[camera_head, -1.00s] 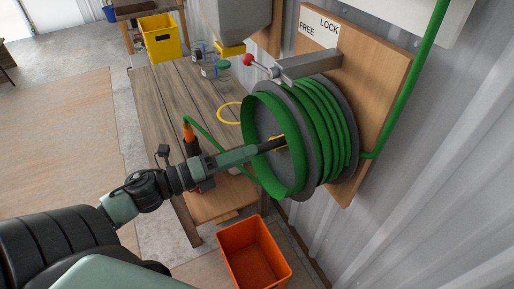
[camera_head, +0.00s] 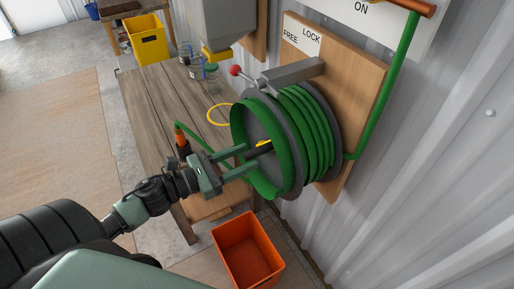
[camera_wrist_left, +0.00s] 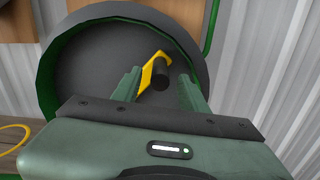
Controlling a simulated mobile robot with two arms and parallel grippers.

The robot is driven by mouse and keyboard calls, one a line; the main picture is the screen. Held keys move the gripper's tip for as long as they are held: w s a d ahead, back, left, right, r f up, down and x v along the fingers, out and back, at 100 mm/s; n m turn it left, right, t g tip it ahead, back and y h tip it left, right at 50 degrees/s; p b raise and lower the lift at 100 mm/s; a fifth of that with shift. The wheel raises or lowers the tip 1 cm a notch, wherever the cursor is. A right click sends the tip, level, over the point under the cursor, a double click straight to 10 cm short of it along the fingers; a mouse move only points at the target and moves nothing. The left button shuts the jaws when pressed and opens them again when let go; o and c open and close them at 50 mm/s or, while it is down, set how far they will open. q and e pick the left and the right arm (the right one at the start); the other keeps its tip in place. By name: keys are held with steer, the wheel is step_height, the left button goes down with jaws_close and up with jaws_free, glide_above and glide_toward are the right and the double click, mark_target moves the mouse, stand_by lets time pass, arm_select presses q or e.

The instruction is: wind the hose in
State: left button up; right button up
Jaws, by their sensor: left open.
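The hose reel (camera_head: 291,138) is mounted on a wooden board on the right wall, with several turns of green hose (camera_head: 318,130) on its drum. Its crank has a yellow arm (camera_wrist_left: 148,72) and a black handle (camera_wrist_left: 161,74). My left gripper (camera_head: 250,160) is open in front of the reel's face. In the left wrist view its fingers (camera_wrist_left: 160,80) stand on either side of the black handle, apart from it. A hose end with an orange and black nozzle (camera_head: 181,140) is at the bench. A red-knobbed lever (camera_head: 236,71) points towards FREE.
A wooden bench (camera_head: 155,95) holds jars (camera_head: 211,75) and a yellow ring (camera_head: 219,114). An orange bin (camera_head: 247,252) stands on the floor below the reel. A yellow bin (camera_head: 148,40) is at the back. The corrugated wall (camera_head: 420,180) closes off the right.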

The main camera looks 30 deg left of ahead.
mark_target(257, 152)
arm_select(q)
steer(key=shift+p+x, duration=0.65)
steer(key=shift+x, duration=1.6)
jaws_close()
